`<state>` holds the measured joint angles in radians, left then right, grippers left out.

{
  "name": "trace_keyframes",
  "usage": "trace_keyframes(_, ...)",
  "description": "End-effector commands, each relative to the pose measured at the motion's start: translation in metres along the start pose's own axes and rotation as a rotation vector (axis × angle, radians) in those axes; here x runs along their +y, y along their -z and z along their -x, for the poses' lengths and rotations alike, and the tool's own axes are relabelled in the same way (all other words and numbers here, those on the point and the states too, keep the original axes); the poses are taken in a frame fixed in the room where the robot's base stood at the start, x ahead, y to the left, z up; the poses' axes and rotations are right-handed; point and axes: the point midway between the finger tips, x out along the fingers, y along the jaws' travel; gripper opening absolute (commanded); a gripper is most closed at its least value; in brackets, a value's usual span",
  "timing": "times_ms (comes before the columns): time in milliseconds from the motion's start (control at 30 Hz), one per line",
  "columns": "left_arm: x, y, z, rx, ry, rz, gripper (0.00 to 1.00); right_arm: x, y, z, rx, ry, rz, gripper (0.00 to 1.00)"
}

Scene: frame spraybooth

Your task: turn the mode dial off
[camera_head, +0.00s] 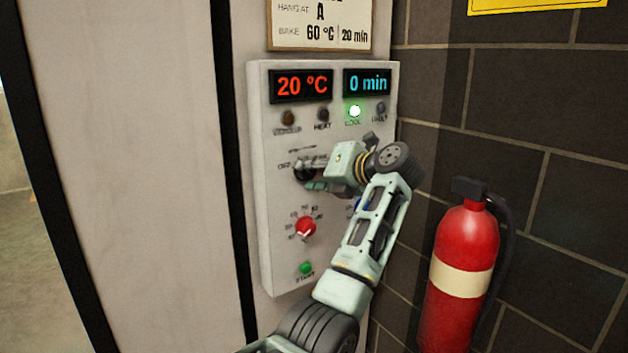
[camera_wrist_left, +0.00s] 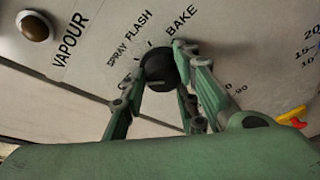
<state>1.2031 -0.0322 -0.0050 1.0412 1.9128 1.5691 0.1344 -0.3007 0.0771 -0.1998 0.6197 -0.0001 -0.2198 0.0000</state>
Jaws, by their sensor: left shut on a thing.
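The mode dial (camera_head: 301,174) is a round black knob on the white control panel (camera_head: 270,130). In the left wrist view the black dial (camera_wrist_left: 160,68) sits between my fingers, with the labels SPRAY, FLASH and BAKE around its visible side. My left gripper (camera_head: 314,174) reaches it from the right in the head view and is shut on it. The fingers show on both sides of the dial in the left wrist view (camera_wrist_left: 158,88). The gripper partly covers the dial and its labels, and I cannot tell which mark it points at. My right gripper is not in view.
The displays read 20 °C (camera_head: 302,85) and 0 min (camera_head: 367,82). A red knob (camera_head: 305,227) and green start button (camera_head: 306,267) sit below the dial. A red fire extinguisher (camera_head: 463,270) stands right, by the dark brick wall (camera_head: 540,130).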

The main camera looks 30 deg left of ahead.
Motion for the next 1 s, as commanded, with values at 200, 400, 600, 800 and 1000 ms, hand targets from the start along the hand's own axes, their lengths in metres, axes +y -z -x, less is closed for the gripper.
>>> trace_keyframes(200, -0.001, 0.006, -0.002, -0.011, 0.052, 0.183, 0.02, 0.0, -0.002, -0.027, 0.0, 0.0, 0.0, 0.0)
trace_keyframes(400, 0.001, 0.007, -0.002, -0.021, 0.096, 0.333, 0.02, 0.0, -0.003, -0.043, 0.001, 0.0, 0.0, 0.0)
trace_keyframes(600, 0.002, 0.008, -0.003, -0.027, 0.128, 0.444, 0.02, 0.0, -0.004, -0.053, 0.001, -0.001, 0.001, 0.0)
trace_keyframes(800, 0.002, 0.009, -0.004, -0.029, 0.148, 0.509, 0.02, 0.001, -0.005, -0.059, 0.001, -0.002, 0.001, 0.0)
trace_keyframes(1000, 0.003, 0.009, -0.003, -0.031, 0.156, 0.534, 0.02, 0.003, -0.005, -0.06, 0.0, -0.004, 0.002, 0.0)
